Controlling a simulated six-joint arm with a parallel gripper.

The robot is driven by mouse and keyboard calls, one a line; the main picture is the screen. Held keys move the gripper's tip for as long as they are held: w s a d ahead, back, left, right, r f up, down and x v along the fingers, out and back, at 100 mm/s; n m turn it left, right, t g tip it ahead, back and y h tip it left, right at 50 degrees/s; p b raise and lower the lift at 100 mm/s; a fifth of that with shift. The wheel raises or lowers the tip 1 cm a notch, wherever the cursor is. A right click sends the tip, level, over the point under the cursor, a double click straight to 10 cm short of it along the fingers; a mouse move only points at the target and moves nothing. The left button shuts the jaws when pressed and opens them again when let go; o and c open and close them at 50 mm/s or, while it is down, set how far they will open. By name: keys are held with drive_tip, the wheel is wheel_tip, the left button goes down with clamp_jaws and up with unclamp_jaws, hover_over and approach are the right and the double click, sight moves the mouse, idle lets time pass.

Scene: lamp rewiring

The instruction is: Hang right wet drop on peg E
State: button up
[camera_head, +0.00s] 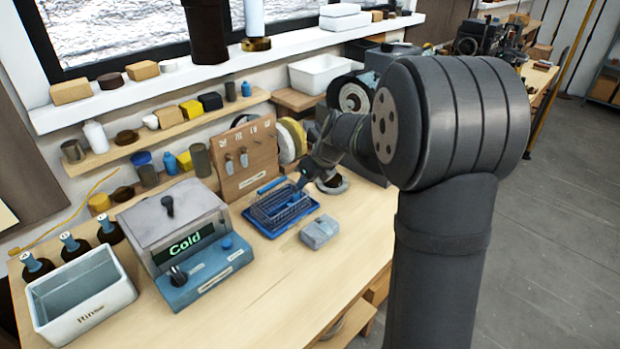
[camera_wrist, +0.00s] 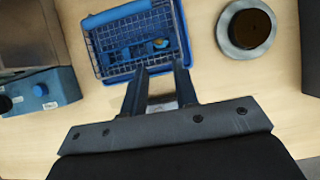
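A brown pegboard (camera_head: 246,160) stands upright at the back of the bench, with small pale labels along its top, too small to read. Two small drops (camera_head: 229,163) hang on its left and middle part. A wire basket (camera_head: 281,207) sits in a blue tray (camera_head: 272,234). In the wrist view, the basket (camera_wrist: 112,50) holds small blue pieces and a small orange-and-teal piece (camera_wrist: 160,43); which is the right wet drop I cannot tell. My gripper (camera_wrist: 160,80) is open, its fingers apart and empty at the basket's near edge.
A grey block (camera_head: 320,231) lies in front of the tray. A cleaner marked Cold (camera_head: 187,240) and a white Rinse tub (camera_head: 80,295) stand to the left. A round dish with a dark centre (camera_wrist: 246,28) is right of the basket. The bench front is clear.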

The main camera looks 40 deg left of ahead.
sight(297, 195)
drive_tip(key=shift+x, duration=3.9)
drive_tip(key=shift+c, duration=0.2)
drive_tip(key=c, duration=0.3)
wheel_tip(297, 195, up, 8)
drive_tip(key=shift+f, duration=0.25)
